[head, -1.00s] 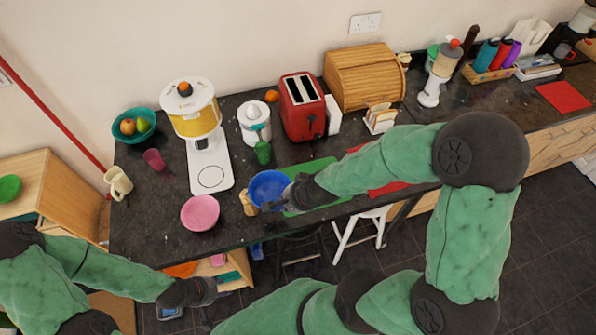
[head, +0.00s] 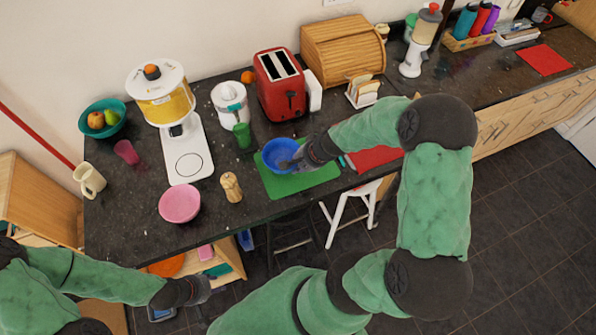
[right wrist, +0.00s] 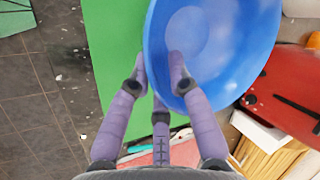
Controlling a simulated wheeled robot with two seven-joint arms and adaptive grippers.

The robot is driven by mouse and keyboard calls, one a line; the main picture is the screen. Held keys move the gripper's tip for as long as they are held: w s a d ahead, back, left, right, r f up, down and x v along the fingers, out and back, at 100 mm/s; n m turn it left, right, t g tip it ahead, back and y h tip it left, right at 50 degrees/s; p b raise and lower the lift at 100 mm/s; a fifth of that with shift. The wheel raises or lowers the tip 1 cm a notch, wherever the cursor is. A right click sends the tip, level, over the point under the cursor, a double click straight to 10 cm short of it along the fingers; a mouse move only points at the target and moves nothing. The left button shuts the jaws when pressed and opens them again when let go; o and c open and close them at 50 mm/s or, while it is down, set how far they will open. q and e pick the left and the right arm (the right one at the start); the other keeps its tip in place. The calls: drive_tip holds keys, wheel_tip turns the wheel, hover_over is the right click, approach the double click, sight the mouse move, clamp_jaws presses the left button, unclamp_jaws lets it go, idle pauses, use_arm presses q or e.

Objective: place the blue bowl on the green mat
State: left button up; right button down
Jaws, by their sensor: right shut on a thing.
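The blue bowl (head: 276,150) is over the green mat (head: 290,187) in the head view, with mat showing in front and to both sides. My right gripper (head: 298,161) reaches in from the right and is shut on the bowl's near rim. In the right wrist view the fingers (right wrist: 158,72) pinch the rim of the bowl (right wrist: 225,55), with the green mat (right wrist: 112,50) beyond it. I cannot tell whether the bowl touches the mat. My left gripper (head: 202,288) is low, in front of the counter and away from the bowl; its finger opening is unclear.
A wooden mill (head: 231,187) and pink bowl (head: 180,203) stand left of the mat. A green cup (head: 242,135), white juicer (head: 229,102) and red toaster (head: 281,85) are behind it. A red mat (head: 375,159) lies to its right. A white stool (head: 347,212) is below the counter.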

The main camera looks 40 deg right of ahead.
sight(298, 176)
drive_tip(key=shift+d+f+b, duration=0.2)
drive_tip(key=shift+f+b, duration=0.35)
drive_tip(key=shift+f, duration=1.15)
drive_tip(key=shift+f, duration=0.15)
drive_tip(key=c, duration=1.2)
unclamp_jaws()
drive_tip(key=shift+o, duration=0.2)
drive_tip(key=p+v, duration=0.2)
drive_tip(key=v, duration=1)
